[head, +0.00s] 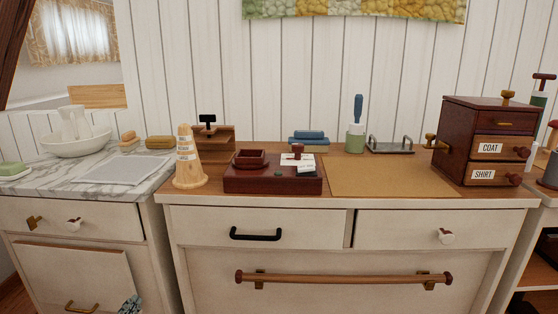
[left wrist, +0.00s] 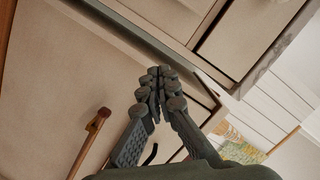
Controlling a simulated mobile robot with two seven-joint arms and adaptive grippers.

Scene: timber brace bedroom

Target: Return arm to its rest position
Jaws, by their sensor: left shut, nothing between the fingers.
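My left gripper (head: 130,305) shows only as a small grey-blue part at the bottom edge of the head view, low in front of the left cabinet. In the left wrist view my left gripper (left wrist: 161,80) has its fingers together with nothing between them. Pale cabinet fronts lie beyond the fingers there, seen at a tilt. My right gripper is in neither view.
The dresser has a wooden rail (head: 342,278) and a black handle (head: 255,234) sticking out in front. The left cabinet has a knob (head: 73,223) and a brass pull (head: 82,307). A traffic-cone-like wooden piece (head: 188,160) stands near the dresser top's left edge.

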